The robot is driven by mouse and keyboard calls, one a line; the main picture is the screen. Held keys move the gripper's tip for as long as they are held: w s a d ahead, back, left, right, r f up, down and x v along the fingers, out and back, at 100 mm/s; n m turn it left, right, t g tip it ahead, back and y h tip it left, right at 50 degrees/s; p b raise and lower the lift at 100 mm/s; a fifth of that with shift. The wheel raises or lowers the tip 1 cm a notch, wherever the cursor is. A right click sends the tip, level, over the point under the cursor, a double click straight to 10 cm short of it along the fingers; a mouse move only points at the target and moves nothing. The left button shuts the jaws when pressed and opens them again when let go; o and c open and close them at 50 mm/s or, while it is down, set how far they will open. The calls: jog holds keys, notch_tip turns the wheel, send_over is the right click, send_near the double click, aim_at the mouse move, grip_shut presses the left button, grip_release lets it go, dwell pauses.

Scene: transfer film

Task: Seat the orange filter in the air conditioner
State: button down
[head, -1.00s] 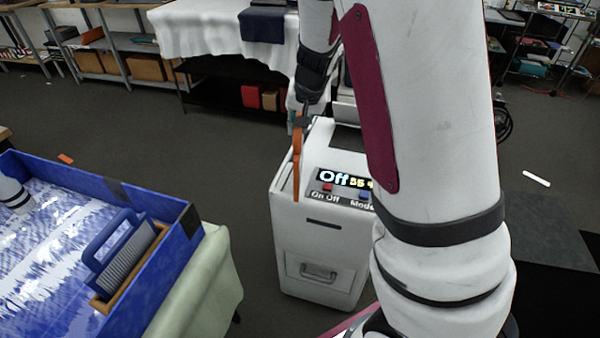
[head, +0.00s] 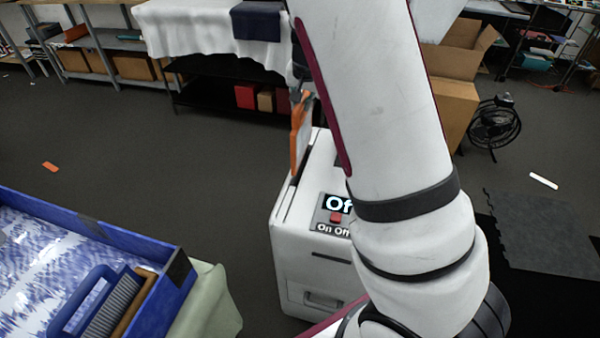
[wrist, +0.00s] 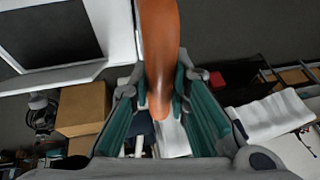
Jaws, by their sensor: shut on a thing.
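The orange filter (head: 297,140) is held upright above the left side of the white air conditioner (head: 290,235), seen nearly edge-on. My gripper (head: 301,95) is shut on its upper end; my arm hides part of the gripper and the unit's right side. In the wrist view the orange end (wrist: 160,60) sits between the green-lined fingers of my gripper (wrist: 160,100). A narrow slot (head: 287,195) runs along the unit's left top edge. The filter's lower end is near the slot's far part; I cannot tell whether it is inside. The display reads "Of", the rest covered.
A blue-walled bin (head: 120,235) with a blue-framed filter (head: 85,300) stands at the left on a pale green cloth-covered support (head: 212,300). Cardboard boxes (head: 450,75) and a black fan (head: 494,124) are behind at the right. Open floor lies between bin and unit.

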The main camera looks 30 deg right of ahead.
aim_at(302, 151)
notch_tip(302, 151, down, 13)
jog(key=b, duration=0.2)
jog(key=shift+w+r+b, duration=0.1)
jog(key=shift+r+b, duration=0.1)
jog(key=shift+b, duration=0.2)
jog(key=shift+f+b, duration=1.7)
jog(key=shift+f, duration=0.8)
jog(key=c, duration=1.8)
grip_release()
jog(key=shift+o, duration=1.4)
